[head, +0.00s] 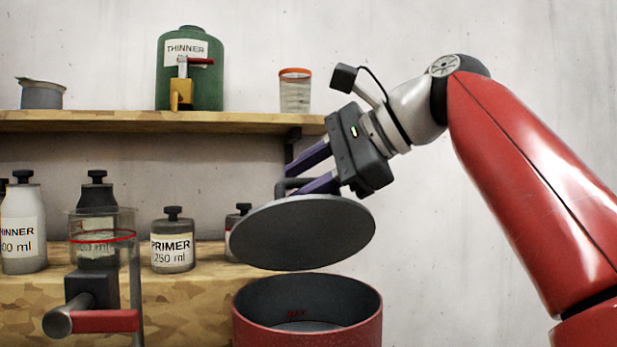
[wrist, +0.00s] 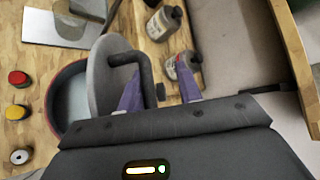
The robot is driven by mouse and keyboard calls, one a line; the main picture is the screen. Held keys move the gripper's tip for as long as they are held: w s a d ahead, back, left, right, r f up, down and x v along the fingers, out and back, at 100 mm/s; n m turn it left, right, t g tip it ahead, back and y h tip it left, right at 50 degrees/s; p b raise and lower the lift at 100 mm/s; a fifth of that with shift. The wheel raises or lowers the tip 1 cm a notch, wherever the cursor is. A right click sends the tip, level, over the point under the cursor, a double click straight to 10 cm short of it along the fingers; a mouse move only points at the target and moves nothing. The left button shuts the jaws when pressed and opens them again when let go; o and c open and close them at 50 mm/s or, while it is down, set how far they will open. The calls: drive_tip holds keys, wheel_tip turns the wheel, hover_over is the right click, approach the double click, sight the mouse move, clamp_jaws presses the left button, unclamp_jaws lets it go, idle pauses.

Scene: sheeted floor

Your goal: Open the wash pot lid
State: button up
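The wash pot (head: 307,325) is a round red pot with a dark inside, standing at the bottom centre of the head view. Its grey disc lid (head: 302,235) is off the rim, tilted above the pot, with a clear gap between them. The lid's dark handle (wrist: 143,70) shows in the wrist view. My gripper (head: 300,180) is at the handle, its purple fingers well apart. The lower finger appears to pass under the handle bar, and the upper finger stands clear of it. The pot (wrist: 52,92) also shows beside the lid in the wrist view.
A shelf (head: 140,121) holds a green thinner jug (head: 205,90), a clear cup (head: 295,92) and a grey cup (head: 40,95). Below stand several bottles, including a primer bottle (head: 172,245). A clear cylinder with a red band (head: 102,237) is at left.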

drive_tip(key=v, duration=0.4)
drive_tip(key=shift+d+r, duration=0.15)
drive_tip(key=shift+d, duration=0.05)
drive_tip(key=s+d, duration=0.4)
drive_tip(key=d, duration=0.7)
drive_tip(key=shift+s+d+b, duration=0.3)
drive_tip(key=shift+d+b, duration=0.05)
drive_tip(key=shift+b, duration=0.1)
